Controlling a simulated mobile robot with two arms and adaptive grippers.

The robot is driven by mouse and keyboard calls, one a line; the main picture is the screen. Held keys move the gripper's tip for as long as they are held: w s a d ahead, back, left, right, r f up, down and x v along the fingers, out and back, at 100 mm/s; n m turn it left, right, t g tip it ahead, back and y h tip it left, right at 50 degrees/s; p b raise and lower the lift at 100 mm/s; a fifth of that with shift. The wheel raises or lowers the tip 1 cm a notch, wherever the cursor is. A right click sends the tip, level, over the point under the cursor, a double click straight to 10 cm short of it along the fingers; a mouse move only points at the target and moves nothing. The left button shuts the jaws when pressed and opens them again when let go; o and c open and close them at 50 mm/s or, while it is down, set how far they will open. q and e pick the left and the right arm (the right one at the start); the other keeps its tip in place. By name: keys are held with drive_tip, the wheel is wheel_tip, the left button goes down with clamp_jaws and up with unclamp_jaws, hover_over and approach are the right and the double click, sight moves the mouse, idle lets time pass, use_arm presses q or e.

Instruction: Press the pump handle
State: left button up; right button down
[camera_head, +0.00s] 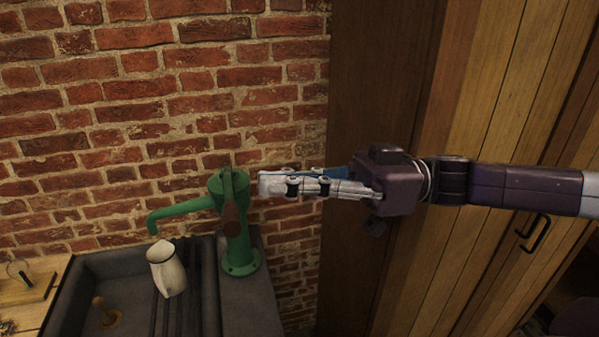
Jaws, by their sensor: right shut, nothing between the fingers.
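A green hand pump (236,236) stands on the grey ledge at the right side of the sink, its spout curving down to the left. Its handle (231,219) looks brown and hangs down along the front of the pump body. My right gripper (268,184) reaches in from the right, with its fingers shut and empty. Its fingertips are just right of the pump's upper body. I cannot tell whether they touch it. My left gripper is not in view.
A cream jug (167,270) stands in the dark grey sink (120,262) below the spout. A brown plunger-like thing (106,314) is at the left in the sink. A brick wall (130,120) is behind, and a wooden door with a black handle (534,233) is at the right.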

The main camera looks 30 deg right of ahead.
drive_tip(key=a+f+p, duration=0.2)
drive_tip(key=a, duration=0.1)
drive_tip(key=a+f+p, duration=0.1)
drive_tip(key=shift+w+a+f, duration=0.1)
drive_tip(key=shift+w+a, duration=0.05)
drive_tip(key=shift+w, duration=0.25)
